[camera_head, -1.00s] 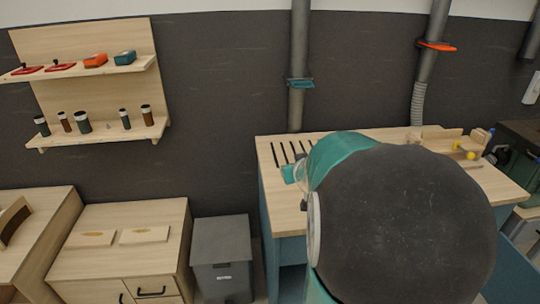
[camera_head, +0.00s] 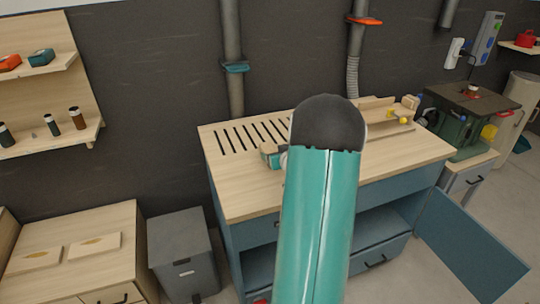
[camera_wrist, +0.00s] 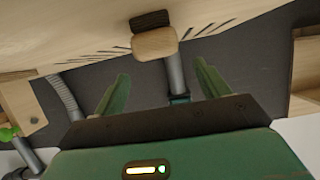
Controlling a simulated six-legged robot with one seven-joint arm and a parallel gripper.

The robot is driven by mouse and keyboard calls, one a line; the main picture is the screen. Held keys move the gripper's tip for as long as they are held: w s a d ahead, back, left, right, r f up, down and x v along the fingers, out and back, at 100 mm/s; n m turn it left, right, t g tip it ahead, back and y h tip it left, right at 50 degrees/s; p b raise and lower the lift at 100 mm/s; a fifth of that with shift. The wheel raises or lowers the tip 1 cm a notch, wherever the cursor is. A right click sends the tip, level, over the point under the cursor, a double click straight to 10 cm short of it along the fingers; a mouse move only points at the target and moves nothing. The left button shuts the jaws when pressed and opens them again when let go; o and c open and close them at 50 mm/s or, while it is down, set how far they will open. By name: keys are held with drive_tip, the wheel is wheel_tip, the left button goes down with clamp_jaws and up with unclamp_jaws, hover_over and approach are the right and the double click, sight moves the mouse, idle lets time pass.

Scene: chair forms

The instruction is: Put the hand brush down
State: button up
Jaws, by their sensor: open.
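The hand brush shows in the wrist view as a pale wooden block (camera_wrist: 155,43) with dark bristles on the side towards the slotted wooden top. It appears to rest bristles-down on that top, though the exact contact is hard to tell. My gripper (camera_wrist: 161,70) is open, its two green fingers apart with nothing between them. The brush lies just beyond the fingertips, clear of both. In the head view my gripper (camera_head: 272,156) is partly hidden behind my arm, over the left part of the workbench (camera_head: 245,195). The brush cannot be made out clearly there.
A wooden fixture (camera_head: 380,112) with a yellow knob stands at the back right of the bench. A blue cabinet door (camera_head: 470,245) hangs open at the right. A grey bin (camera_head: 180,250) and a wooden cabinet (camera_head: 75,240) stand left. The bench's front left is clear.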

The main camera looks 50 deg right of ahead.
sight(270, 149)
drive_tip(key=x, duration=0.5)
drive_tip(key=shift+w+d+f, duration=0.1)
drive_tip(key=shift+w+f, duration=0.05)
drive_tip(key=shift+w, duration=0.1)
drive_tip(key=c, duration=1.2)
